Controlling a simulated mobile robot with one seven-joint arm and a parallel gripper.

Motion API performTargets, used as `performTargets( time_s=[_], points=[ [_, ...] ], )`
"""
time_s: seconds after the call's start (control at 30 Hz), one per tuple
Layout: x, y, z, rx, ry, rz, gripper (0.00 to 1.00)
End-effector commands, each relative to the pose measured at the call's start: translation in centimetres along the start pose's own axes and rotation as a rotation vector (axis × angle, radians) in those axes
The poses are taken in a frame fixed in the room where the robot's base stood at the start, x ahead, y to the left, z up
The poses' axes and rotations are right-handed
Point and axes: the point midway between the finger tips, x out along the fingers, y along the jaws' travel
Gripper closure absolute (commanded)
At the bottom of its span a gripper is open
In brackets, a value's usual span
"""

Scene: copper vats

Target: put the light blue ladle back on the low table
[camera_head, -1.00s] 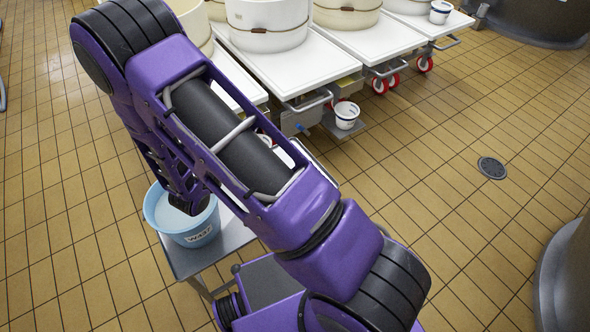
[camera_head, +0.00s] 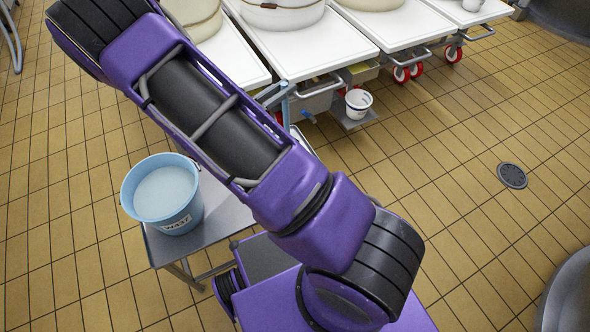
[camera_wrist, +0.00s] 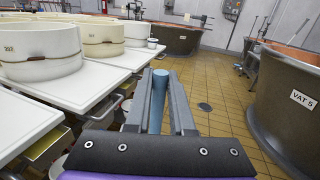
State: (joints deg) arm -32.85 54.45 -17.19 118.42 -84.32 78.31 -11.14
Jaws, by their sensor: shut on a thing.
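My gripper (camera_wrist: 160,84) is shut on a light blue rod-like piece, the light blue ladle (camera_wrist: 158,100), in the wrist view. Only this part shows between the fingers; its bowl is not seen there. In the head view a thin light blue piece of the ladle (camera_head: 286,106) shows just beyond my purple arm, which hides most of the gripper. The low table (camera_head: 222,214) is a grey metal stand at the lower left, partly behind my arm. A light blue bucket (camera_head: 181,222) with pale contents and a label stands on it.
White carts (camera_head: 300,52) with large cream tubs (camera_wrist: 38,50) stand at the back, to the left in the wrist view. A small white bucket (camera_head: 358,103) sits low by a cart. Copper vats (camera_wrist: 292,95) stand right. The tiled floor (camera_head: 440,190) is open.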

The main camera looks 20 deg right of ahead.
Motion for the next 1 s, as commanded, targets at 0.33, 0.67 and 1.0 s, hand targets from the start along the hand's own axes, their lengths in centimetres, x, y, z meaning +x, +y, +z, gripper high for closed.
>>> performTargets(
  time_s=[0.33, 0.67, 1.0],
  points=[
    [2.5, -1.4, -4.0, 0.024, 0.009, -0.115, 1.0],
    [2.4, -1.3, -7.5, 0.025, 0.009, -0.114, 1.0],
    [2.2, -1.1, -10.3, 0.027, 0.009, -0.114, 1.0]
  ],
)
